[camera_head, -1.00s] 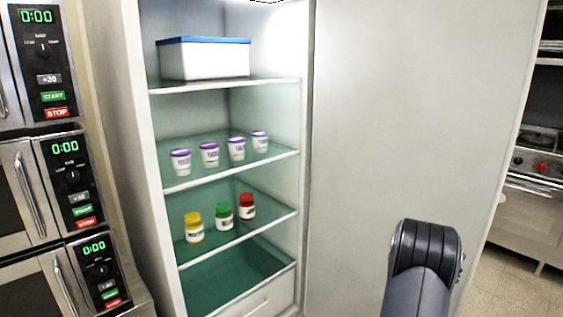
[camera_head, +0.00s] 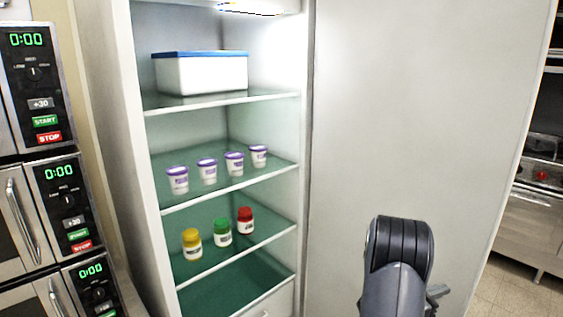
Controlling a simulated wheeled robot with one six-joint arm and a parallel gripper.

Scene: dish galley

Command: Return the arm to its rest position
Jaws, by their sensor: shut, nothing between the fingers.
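My arm (camera_head: 399,262) shows at the lower right of the head view as a dark grey, rounded joint with a link running down out of the frame. It stands in front of the open white fridge door. A small grey part sticks out at its right side, too little of it to tell what it is. My gripper's fingers do not show.
An open fridge stands at left centre, with a blue-lidded box (camera_head: 200,74), several purple-lidded cups (camera_head: 208,172) and yellow, green (camera_head: 222,234) and red-lidded jars on its shelves. Its door (camera_head: 420,120) is behind my arm. Stacked ovens (camera_head: 60,205) are at left, a stove (camera_head: 540,185) at right.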

